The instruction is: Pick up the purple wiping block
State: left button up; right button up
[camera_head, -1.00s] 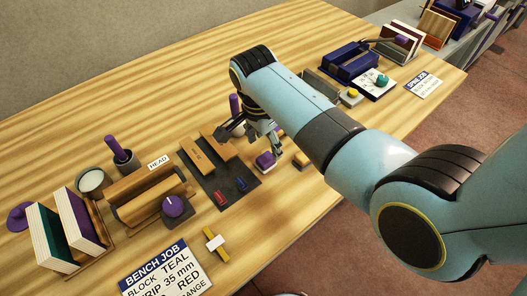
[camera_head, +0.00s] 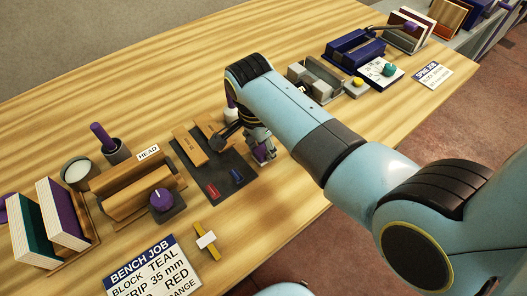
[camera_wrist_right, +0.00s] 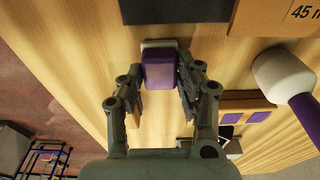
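The purple wiping block (camera_head: 265,155), with a pale strip along one side, sits on the wooden bench beside the dark tool mat. My right gripper (camera_head: 258,144) is down over it, and its fingers partly hide it in the head view. In the right wrist view the purple block (camera_wrist_right: 158,70) lies between the two fingertips of my right gripper (camera_wrist_right: 160,85). The fingers are apart, one on each side, close to the block; firm contact does not show. My left gripper is not in view.
The dark mat (camera_head: 217,187) with wooden blocks and small red and blue pieces lies left of the gripper. A white-headed tool with a purple handle (camera_wrist_right: 305,115) is close on the right in the wrist view. The bench front is clear near the yellow strip (camera_head: 206,240).

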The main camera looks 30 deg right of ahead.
aim_at(264, 148)
jog(key=c, duration=0.5)
jog(key=shift+r, duration=0.45)
notch_tip(264, 148, up, 3)
jog(key=shift+w+f, duration=0.1)
jog(key=s+d+r+b, duration=0.1)
jog(key=s+d+r, duration=0.6)
jog(key=s, duration=0.2)
jog(key=shift+d+r, duration=0.2)
jog(key=shift+d, duration=0.15)
jog(key=o, duration=0.6)
jog(key=c, duration=0.4)
jog(key=shift+c, duration=0.2)
